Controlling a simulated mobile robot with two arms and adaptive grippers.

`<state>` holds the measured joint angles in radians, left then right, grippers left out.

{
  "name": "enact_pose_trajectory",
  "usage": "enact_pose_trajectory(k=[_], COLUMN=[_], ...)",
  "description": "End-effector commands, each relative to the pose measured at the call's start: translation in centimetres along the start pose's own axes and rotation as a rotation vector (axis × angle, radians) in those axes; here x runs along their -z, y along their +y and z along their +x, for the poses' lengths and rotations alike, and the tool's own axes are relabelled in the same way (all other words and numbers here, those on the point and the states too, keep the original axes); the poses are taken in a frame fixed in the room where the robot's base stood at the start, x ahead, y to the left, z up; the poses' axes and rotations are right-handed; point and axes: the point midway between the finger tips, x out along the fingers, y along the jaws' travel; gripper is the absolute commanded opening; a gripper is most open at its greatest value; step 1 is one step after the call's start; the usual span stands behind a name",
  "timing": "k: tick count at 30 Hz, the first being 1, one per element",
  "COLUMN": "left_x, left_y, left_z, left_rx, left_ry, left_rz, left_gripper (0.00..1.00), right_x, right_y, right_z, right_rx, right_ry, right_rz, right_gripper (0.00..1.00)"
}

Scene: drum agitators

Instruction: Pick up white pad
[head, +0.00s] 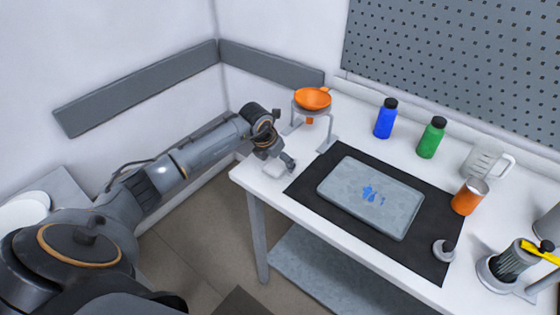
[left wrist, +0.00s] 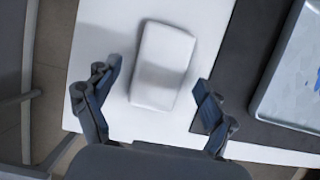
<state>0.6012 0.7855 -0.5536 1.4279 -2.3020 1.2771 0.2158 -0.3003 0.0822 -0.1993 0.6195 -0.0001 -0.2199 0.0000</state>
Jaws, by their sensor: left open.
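The white pad (left wrist: 162,65) is a rounded white block lying on the white table top, left of the black mat. In the head view the pad (head: 277,170) shows small at the table's left end, partly covered by my gripper. My left gripper (head: 281,163) is just above it. In the left wrist view the left gripper (left wrist: 155,90) has its fingers wide apart, one to each side of the pad's near end. The fingers are empty and do not appear to touch it. My right gripper is not in view.
A grey tray (head: 335,192) with blue bits lies on the black mat (head: 305,188). An orange funnel on a stand (head: 313,98) is behind the pad.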

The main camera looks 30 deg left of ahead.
Motion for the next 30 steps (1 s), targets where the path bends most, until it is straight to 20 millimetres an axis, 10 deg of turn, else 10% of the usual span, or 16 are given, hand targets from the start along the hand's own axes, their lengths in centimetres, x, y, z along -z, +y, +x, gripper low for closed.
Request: enact_pose_trajectory(k=[8, 15, 30], left_x=[0.03, 0.02, -0.43], left_y=[0.01, 0.02, 0.08], left_z=[0.38, 0.35, -0.53], left_rx=[0.000, 0.000, -0.002], left_ry=[0.000, 0.000, -0.004], left_rz=[0.000, 0.000, 0.001], left_gripper=[0.81, 0.37, 0.37], right_x=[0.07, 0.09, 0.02], right_y=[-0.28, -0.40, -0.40], right_z=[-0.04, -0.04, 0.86], right_rx=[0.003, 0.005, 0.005], right_ry=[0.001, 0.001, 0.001], right_rz=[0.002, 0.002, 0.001], right_gripper=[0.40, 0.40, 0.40])
